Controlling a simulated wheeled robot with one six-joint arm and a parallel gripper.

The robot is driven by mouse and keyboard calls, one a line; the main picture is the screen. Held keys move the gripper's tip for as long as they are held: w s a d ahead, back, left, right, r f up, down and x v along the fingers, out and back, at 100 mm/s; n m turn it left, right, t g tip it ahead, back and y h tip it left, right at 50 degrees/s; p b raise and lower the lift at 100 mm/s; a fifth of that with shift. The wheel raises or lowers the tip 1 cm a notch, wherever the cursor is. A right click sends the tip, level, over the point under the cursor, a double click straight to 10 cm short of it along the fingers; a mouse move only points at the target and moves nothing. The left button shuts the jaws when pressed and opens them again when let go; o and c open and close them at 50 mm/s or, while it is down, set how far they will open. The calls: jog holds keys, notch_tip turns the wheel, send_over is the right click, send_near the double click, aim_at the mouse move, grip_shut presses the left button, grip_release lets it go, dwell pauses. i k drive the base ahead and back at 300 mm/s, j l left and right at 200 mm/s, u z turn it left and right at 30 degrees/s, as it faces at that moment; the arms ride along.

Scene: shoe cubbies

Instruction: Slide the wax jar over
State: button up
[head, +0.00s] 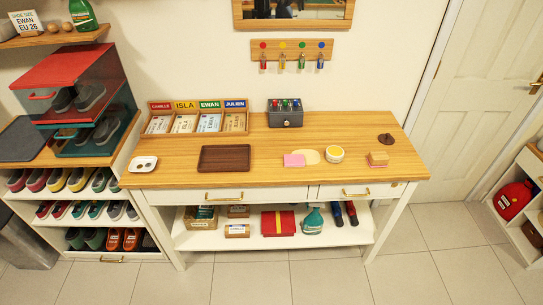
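A small round jar with a yellow top and pale side (334,154), which looks like the wax jar, stands upright on the wooden tabletop (270,175), right of centre. A beige rounded flat piece (311,156) lies close at its left, and a pink block (294,160) sits at the left of that piece. My gripper is not in view, and nothing is seen touching the jar.
A brown tray (225,158) lies left of the pink block, with a white dish (143,164) further left. A brush-like block (378,158) and a dark brown item (386,139) stand right of the jar. A grey box (285,118) stands at the back.

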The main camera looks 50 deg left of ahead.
aim_at(334, 154)
jog(key=u, duration=1.45)
jog(key=i+j+z, duration=0.1)
jog(key=i, duration=0.4)
jog(key=i+j+z, duration=0.1)
jog(key=i, duration=0.4)
jog(key=i+j+z, duration=0.15)
jog(key=i+j, duration=0.2)
jog(key=i, duration=0.15)
